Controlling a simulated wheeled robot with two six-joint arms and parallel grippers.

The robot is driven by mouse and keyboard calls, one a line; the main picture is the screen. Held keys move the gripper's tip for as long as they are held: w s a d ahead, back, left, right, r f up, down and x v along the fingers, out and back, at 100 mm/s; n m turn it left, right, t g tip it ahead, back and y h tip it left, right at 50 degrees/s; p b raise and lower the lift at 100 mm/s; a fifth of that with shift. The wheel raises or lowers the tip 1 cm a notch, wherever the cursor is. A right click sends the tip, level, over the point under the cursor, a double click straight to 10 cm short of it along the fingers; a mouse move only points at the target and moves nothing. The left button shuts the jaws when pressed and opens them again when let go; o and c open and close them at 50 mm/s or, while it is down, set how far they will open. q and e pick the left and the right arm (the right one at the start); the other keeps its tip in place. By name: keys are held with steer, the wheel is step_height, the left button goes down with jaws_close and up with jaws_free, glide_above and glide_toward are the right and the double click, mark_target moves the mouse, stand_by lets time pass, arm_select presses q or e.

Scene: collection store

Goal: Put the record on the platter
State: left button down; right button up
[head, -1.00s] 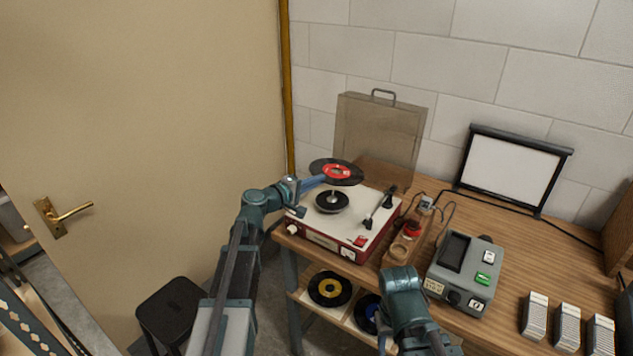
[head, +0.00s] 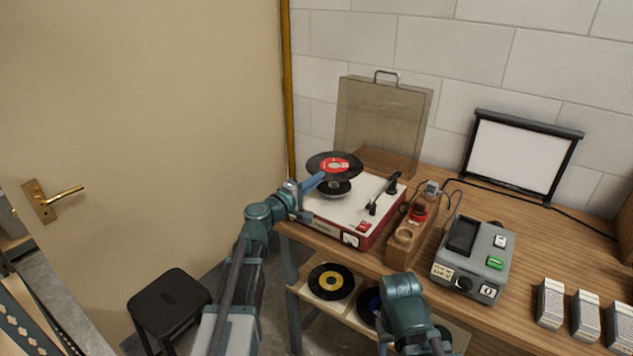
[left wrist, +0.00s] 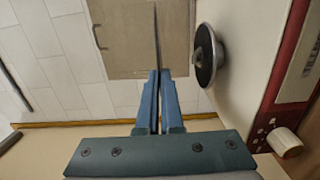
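The record (head: 318,166), black with a red label, is held roughly level just above the platter (head: 334,191) of the red and white record player (head: 345,216). The record hides the rear part of the platter, and a gap still shows between them. My left gripper (head: 319,181) is shut on the record's near left edge. In the left wrist view the record (left wrist: 156,38) shows edge-on as a thin dark line between the left gripper's blue fingers (left wrist: 158,78). The platter (left wrist: 207,55) is beside it on the right. My right arm shows at the bottom, but its gripper does not.
The tonearm (head: 383,194) is at the player's right side, clear of the platter. The smoky lid (head: 382,122) stands upright behind. A wooden holder (head: 402,252) and grey device (head: 487,240) are to the right. More records (head: 314,283) lie on the shelf below.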

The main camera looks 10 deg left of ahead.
mark_target(316, 209)
arm_select(q)
steer(key=shift+f, duration=0.15)
step_height(316, 209, down, 5)
steer(key=b, duration=0.5)
steer(key=shift+f, duration=0.15)
steer(key=shift+f+b, duration=0.7)
steer(key=shift+b, duration=0.25)
stand_by(1.1)
steer(key=c, duration=1)
jaws_free()
steer(key=v, duration=1.4)
steer(key=shift+w+d, duration=0.1)
steer(key=shift+d, duration=0.05)
